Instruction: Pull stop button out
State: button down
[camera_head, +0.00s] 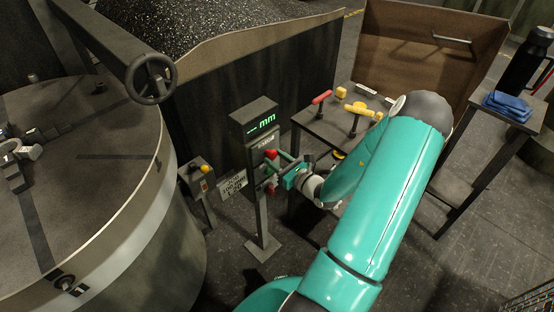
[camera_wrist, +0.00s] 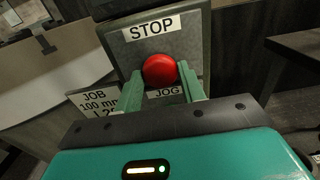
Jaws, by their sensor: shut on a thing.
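The red stop button (camera_wrist: 160,69) sits below a white STOP label (camera_wrist: 152,27) on a grey panel in the wrist view. My gripper (camera_wrist: 162,77) has its two green fingers on either side of the button, shut on it. The head view shows the red button (camera_head: 271,154) on the front of the grey post under a green "mm" display (camera_head: 260,123). My gripper (camera_head: 279,163) reaches it there from the right. The button's stem and the finger contact are partly hidden.
A JOG label (camera_wrist: 165,91) lies just below the button, partly covered by my fingers. A JOB sign (camera_head: 233,184) stands left of the post. A round machine (camera_head: 90,190) fills the left. A dark table (camera_head: 340,130) with red and yellow parts stands behind at right.

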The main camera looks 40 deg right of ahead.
jog(key=shift+s, duration=0.65)
jog(key=c, duration=0.9)
grip_release()
jog(key=shift+o, duration=0.2)
jog(key=s, duration=1.3)
jog(key=shift+s+d, duration=0.2)
jog(key=shift+s, duration=0.2)
